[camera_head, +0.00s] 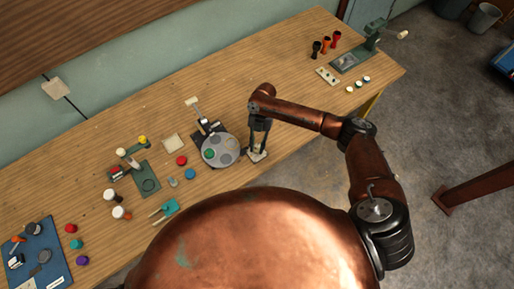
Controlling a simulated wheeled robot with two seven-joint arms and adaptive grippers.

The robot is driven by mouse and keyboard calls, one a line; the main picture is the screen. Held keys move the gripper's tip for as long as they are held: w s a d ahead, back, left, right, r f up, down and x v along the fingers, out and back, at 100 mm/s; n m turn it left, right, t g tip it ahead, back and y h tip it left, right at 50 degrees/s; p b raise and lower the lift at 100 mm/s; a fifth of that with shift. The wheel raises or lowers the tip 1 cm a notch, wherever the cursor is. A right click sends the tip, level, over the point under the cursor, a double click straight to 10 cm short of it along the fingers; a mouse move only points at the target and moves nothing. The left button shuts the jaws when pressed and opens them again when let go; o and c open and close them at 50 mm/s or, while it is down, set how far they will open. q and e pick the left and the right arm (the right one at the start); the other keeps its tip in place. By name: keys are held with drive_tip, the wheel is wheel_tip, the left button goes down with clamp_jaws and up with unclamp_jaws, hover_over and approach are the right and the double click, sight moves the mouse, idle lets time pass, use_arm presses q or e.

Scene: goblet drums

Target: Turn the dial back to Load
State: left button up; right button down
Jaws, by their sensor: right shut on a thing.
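A round grey turntable (211,142) with several round spots, one of them green, lies on the wooden bench near the middle. A small pale plate (258,157) sits just right of it. My right gripper (257,149) points down over this plate and is shut on a small knob there, which looks like the dial. The fingers hide most of the knob, and I cannot read any marking or tell where it points. My left gripper is not in view.
A green press stand (147,177) and red and blue caps stand left of the turntable. A blue mat (50,263) with small parts lies at the lower left. The bench right of my gripper is mostly clear.

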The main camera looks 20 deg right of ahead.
drive_tip(key=shift+n+b, duration=0.3)
drive_tip(key=shift+n, duration=0.3)
drive_tip(key=c, duration=1.7)
unclamp_jaws()
drive_tip(key=shift+w+r+h, duration=0.1)
drive_tip(key=shift+r+h, duration=0.1)
drive_tip(key=shift+h, duration=0.1)
drive_tip(key=v, duration=1.1)
drive_tip(key=shift+w+d+r, duration=0.1)
drive_tip(key=shift+r, duration=0.15)
